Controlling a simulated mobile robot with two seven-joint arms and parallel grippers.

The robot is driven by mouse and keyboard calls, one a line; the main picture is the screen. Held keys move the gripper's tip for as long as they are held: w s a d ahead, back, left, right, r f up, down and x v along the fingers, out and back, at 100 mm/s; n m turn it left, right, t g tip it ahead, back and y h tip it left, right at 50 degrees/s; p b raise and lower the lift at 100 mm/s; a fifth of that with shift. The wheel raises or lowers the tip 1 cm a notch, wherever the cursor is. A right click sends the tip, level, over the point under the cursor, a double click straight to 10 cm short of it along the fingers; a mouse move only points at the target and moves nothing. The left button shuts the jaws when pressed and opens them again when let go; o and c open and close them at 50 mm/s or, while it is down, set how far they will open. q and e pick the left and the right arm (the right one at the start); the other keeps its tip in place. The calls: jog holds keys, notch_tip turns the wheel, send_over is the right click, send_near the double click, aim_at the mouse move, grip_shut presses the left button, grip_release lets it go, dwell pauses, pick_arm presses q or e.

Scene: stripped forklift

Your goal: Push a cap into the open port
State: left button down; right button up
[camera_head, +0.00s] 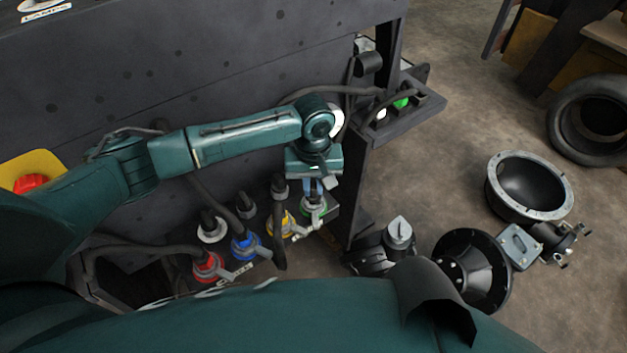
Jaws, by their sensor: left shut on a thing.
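My left gripper (313,190) points down over the green-ringed port (314,207) at the right end of a row of coloured ports. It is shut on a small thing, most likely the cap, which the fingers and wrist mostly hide. I cannot tell whether that thing touches the port. The other ports have a red ring (208,266), a blue ring (246,247), a yellow ring (277,225) and a white ring (212,231), with dark hoses or plugs at them. My right gripper is not in view.
A dark bracket (410,118) at the panel's right end carries a green round piece (401,103) and a white one (381,114). Cables hang near my left wrist. Black lamp housings (472,270) and a tyre (597,118) lie on the floor at right.

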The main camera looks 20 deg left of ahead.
pick_arm(q)
jog(key=shift+f, duration=0.3)
dwell(0.5)
jog(key=shift+f+b, duration=0.3)
jog(key=shift+f, duration=0.25)
dwell(0.3)
jog(key=c, duration=1.4)
grip_release()
jog(key=shift+o, duration=0.3)
jog(key=shift+r, duration=0.1)
notch_tip(320, 180, up, 13)
